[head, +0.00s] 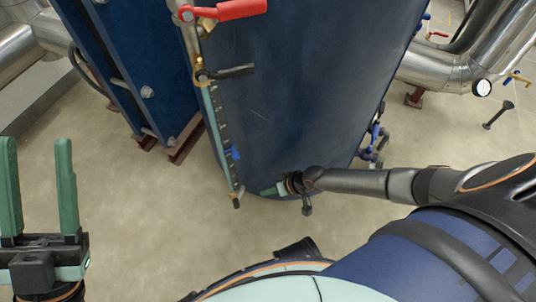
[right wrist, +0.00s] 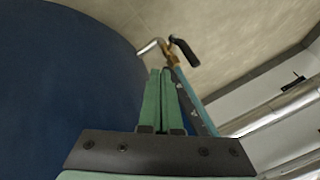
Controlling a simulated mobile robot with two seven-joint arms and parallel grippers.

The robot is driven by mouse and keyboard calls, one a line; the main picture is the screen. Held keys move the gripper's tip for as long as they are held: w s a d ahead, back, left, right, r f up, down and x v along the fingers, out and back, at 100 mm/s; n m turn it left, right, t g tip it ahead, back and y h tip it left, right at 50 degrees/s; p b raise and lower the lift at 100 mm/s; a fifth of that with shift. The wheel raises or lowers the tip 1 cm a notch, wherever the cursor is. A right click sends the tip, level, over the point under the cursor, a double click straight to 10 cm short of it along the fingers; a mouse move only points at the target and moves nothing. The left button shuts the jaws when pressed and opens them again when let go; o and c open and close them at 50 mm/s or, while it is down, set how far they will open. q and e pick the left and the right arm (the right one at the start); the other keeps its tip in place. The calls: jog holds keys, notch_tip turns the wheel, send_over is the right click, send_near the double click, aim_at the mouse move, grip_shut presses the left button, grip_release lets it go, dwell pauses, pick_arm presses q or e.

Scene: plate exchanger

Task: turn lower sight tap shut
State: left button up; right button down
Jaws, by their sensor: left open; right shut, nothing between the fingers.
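The sight gauge (head: 217,125) is a pale tube with a dark marked scale, running down the side of the dark blue vessel. The lower sight tap (head: 237,198) is at its bottom end, small in the head view. In the right wrist view what looks like this tap (right wrist: 172,58) is brassy with a black lever (right wrist: 185,49), just past my fingertips. My right gripper (head: 265,191) is shut and empty, right of the tap and apart from it in the head view. Its green fingers also show in the right wrist view (right wrist: 160,72). My left gripper (head: 38,142) is open and empty at far left.
The upper sight tap (head: 203,76) has a black lever (head: 232,71) pointing right. A red-handled valve (head: 228,11) is above it. The blue vessel (head: 290,90) stands close behind the gauge. Blue frame plates (head: 125,70) stand to the left. The floor (head: 110,195) in front is clear.

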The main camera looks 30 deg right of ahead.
aim_at(237, 204)
pick_arm(q)
jog(key=shift+w+d+f+b, duration=0.15)
jog(key=shift+f+b, duration=0.55)
jog(key=shift+f, duration=0.35)
jog(key=shift+s+d+f+b, duration=0.1)
jog(key=shift+f+b, duration=0.55)
jog(key=shift+f, duration=0.4)
pick_arm(e)
jog(key=w+a+f, duration=0.3)
jog(key=a+f, duration=0.1)
jog(key=a, duration=0.2)
jog(key=shift+a+f, duration=0.25)
jog(key=shift+f, duration=0.05)
pick_arm(q)
jog(key=shift+w, duration=0.1)
